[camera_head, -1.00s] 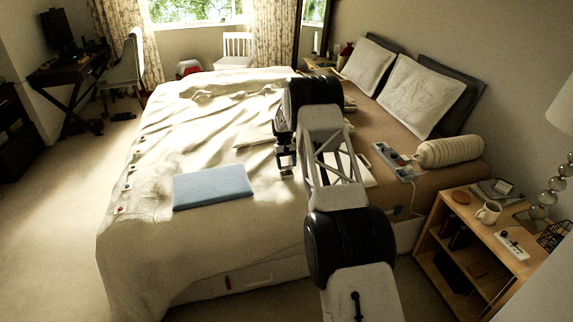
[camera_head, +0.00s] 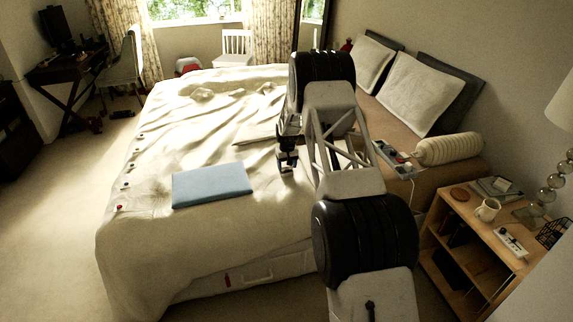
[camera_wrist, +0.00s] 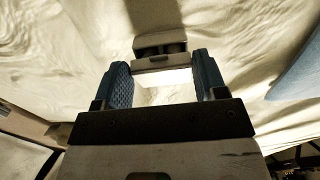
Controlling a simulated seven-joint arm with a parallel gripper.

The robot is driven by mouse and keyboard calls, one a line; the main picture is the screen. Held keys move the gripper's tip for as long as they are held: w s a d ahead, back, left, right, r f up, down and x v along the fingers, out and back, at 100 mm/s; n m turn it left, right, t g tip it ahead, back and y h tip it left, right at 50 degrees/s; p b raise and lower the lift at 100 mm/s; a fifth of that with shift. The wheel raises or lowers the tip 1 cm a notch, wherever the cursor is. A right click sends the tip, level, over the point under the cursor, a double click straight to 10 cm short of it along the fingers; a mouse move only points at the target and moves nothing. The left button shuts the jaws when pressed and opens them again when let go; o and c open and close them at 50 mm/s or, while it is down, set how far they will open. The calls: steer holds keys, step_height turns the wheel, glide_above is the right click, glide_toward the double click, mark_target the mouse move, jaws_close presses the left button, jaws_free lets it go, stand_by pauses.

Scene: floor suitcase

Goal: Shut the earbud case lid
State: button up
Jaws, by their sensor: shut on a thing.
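The earbud case (camera_wrist: 163,63) is a small pale grey box at the top middle of the wrist view. Its lid (camera_wrist: 160,40) stands raised above the base, with a dark gap between them. My gripper (camera_wrist: 162,68) has its two blue ridged fingers on either side of the case, shut on it. In the head view my gripper (camera_head: 287,160) points down low over the bed. The case is too small and too covered by the gripper to make out there.
The bed (camera_head: 140,235) has a rumpled cream cover. A blue flat item (camera_head: 212,185) lies left of my gripper. A tray of small things (camera_head: 395,160) and a ribbed cream roll (camera_head: 449,149) are to the right. A bedside shelf (camera_head: 470,215) stands beside the bed.

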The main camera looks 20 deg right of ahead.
steer(key=shift+s+f+t, duration=0.3)
steer(key=shift+f+t, duration=0.05)
steer(key=shift+t, duration=0.6)
steer(key=shift+s+f+t, duration=0.3)
steer(key=shift+t, duration=0.65)
steer(key=shift+f, duration=0.1)
steer(key=o, duration=0.9)
steer(key=shift+o, duration=0.2)
steer(key=shift+s, duration=0.1)
steer(key=v, duration=0.7)
steer(key=shift+s+r, duration=0.2)
steer(key=shift+r, duration=0.1)
steer(key=shift+d+r, duration=0.1)
